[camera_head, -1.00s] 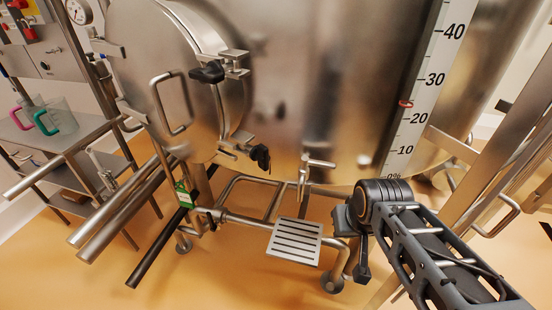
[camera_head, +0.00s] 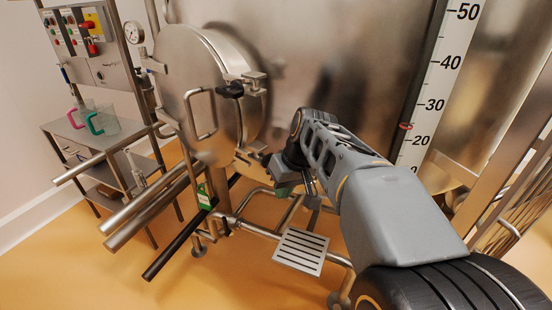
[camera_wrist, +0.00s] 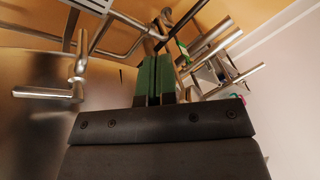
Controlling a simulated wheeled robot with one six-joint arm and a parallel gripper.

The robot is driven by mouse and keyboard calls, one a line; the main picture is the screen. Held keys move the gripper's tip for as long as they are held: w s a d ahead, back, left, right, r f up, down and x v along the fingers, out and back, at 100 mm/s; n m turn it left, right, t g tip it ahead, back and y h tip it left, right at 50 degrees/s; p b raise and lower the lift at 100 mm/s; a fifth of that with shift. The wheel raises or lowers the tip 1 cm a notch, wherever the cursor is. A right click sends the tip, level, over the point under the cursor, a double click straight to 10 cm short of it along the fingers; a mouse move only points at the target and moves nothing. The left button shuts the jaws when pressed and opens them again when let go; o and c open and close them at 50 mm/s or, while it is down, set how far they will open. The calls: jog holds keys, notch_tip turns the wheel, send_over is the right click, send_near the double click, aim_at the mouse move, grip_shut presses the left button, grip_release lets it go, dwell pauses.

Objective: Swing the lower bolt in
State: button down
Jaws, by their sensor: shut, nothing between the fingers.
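The lower bolt (camera_head: 247,160) sits at the lower right edge of the round hopper door (camera_head: 178,75). Its metal bracket shows in the head view, but its black knob is hidden behind my gripper. My gripper (camera_head: 283,191) is just right of the bracket, with its green fingers pointing down and left. In the wrist view my gripper (camera_wrist: 157,60) has its two green fingers together with nothing between them. I cannot tell whether it touches the bolt. The upper bolt (camera_head: 232,90) has a black knob and lies across the door's right rim.
A metal T-shaped handle (camera_wrist: 68,92) stands out from the hopper wall, left of my fingers in the wrist view. Pipes (camera_head: 150,205) and a slotted step (camera_head: 301,251) lie below the door. A shelf with jugs (camera_head: 103,120) stands at the left.

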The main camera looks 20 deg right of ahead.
aim_at(262, 156)
jog(key=w+d+r+n+y+p, duration=0.15)
jog(key=w+d+r+y, duration=0.3)
jog(key=d+r, duration=0.5)
jog(key=w+a+f+n, duration=0.1)
jog(key=w+a+f, duration=0.2)
jog(key=f, duration=0.5)
jog(key=shift+w+a+t+h, duration=0.35)
jog(key=shift+w+a+t, duration=0.05)
jog(key=shift+a, duration=0.45)
jog(key=shift+s+f, duration=0.1)
